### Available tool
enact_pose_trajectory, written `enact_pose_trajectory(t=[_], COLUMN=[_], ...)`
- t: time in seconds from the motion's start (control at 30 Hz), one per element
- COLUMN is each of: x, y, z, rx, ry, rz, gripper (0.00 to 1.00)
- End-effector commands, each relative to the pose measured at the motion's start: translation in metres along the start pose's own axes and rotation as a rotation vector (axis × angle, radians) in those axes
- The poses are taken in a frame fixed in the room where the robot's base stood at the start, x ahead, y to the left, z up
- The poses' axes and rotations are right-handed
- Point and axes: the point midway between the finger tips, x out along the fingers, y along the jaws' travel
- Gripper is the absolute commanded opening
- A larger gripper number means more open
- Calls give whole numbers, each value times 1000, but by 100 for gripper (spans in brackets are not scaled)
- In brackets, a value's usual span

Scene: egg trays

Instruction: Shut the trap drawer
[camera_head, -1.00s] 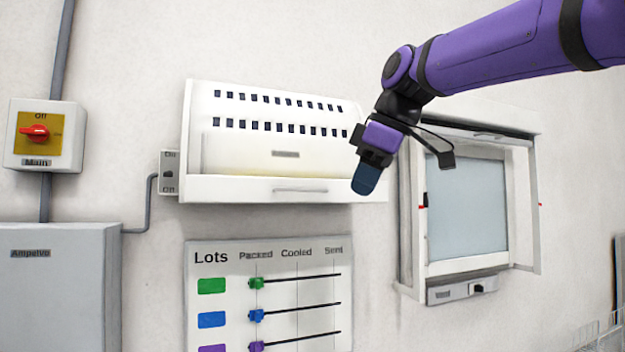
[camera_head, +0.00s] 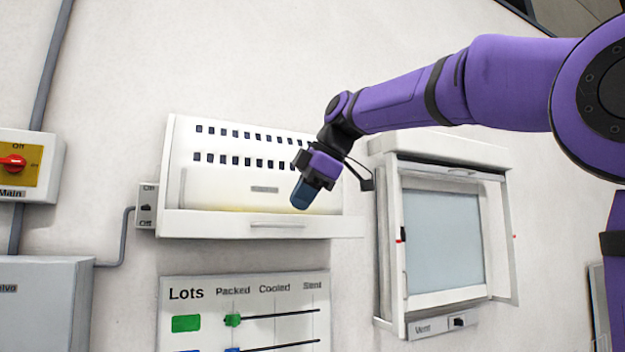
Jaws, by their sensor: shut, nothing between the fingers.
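The trap is a white wall-mounted box with two rows of dark slots in its sloped face. Its drawer (camera_head: 215,225) is the white tray along the bottom, with a pale handle (camera_head: 277,225) on its front. The drawer front stands forward of the box, and a faint yellow glow shows along its upper edge. My gripper (camera_head: 301,199) is shut and empty. It appears in front of the right part of the trap, above and to the right of the handle. I cannot tell whether it touches the trap.
A switch box (camera_head: 146,206) sits on the trap's left side. A white framed window unit (camera_head: 440,240) with a vent switch stands to the right. The Lots board (camera_head: 188,290) hangs below. A main switch (camera_head: 28,167) and grey cabinet (camera_head: 45,295) are at left.

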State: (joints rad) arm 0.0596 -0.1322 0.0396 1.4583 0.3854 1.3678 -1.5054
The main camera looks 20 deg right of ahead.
Motion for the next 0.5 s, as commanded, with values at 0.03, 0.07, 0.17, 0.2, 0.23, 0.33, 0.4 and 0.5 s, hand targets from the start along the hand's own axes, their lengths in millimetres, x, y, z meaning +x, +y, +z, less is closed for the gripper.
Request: enact_pose_trajectory(t=[0.03, 0.07, 0.17, 0.2, 0.23, 0.33, 0.4, 0.5], x=[11, 16, 32, 35, 38, 44, 47, 50], y=[0, 0, 2, 9, 13, 22, 27, 30], z=[1, 0, 1, 2, 2, 3, 3, 3], rx=[1, 1, 1, 2, 2, 1, 1, 0], ry=[-1, -1, -1, -1, -1, -1, -1, 0], rz=[-4, -3, -3, -2, -2, -1, -1, 1], gripper=[0, 0, 0, 0, 0, 0, 0, 0])
